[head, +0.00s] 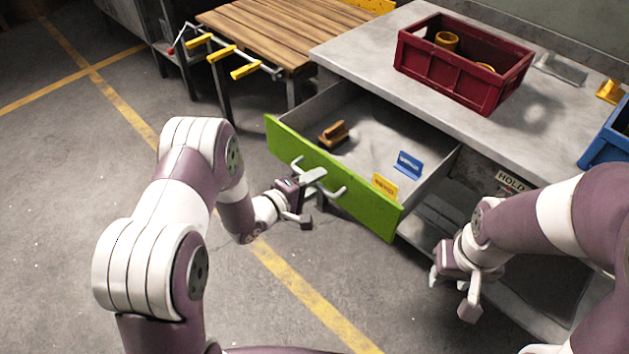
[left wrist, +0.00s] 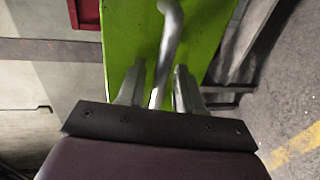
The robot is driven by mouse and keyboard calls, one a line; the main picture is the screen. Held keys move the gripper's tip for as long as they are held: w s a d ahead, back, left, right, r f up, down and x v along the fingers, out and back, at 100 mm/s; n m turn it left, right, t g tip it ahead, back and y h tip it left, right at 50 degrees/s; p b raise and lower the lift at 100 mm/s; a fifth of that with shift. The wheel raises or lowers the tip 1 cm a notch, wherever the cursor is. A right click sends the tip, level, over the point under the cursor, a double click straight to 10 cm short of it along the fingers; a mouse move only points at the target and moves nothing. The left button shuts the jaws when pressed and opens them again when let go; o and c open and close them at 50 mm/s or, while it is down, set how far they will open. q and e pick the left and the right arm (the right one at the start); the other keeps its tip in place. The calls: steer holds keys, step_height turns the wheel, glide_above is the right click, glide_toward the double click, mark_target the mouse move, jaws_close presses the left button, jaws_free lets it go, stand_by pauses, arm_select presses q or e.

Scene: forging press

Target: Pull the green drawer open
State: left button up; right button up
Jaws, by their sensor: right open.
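The green drawer front (head: 370,200) belongs to a drawer that stands pulled out from under the grey workbench, its inside visible. A silver bar handle (head: 335,192) is fixed to its front. My left gripper (head: 307,197) is at the handle. In the left wrist view the handle (left wrist: 168,50) runs between the two fingers (left wrist: 158,88), with some green showing beside it, so the fingers look open around it; firm contact cannot be made out. My right gripper (head: 453,291) is open and empty, in front of the bench, right of the drawer.
The drawer holds a brown wooden-looking block (head: 333,135), a blue tag (head: 408,164) and a yellow tag (head: 384,186). A red crate (head: 450,80) stands on the bench (head: 375,45). A slatted wooden table (head: 280,35) with yellow-handled bars is behind left. The floor left is clear.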

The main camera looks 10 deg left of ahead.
arm_select(q)
steer(key=p+v, duration=0.2)
steer(key=v, duration=1)
steer(key=shift+s, duration=0.25)
steer(key=shift+a, duration=0.15)
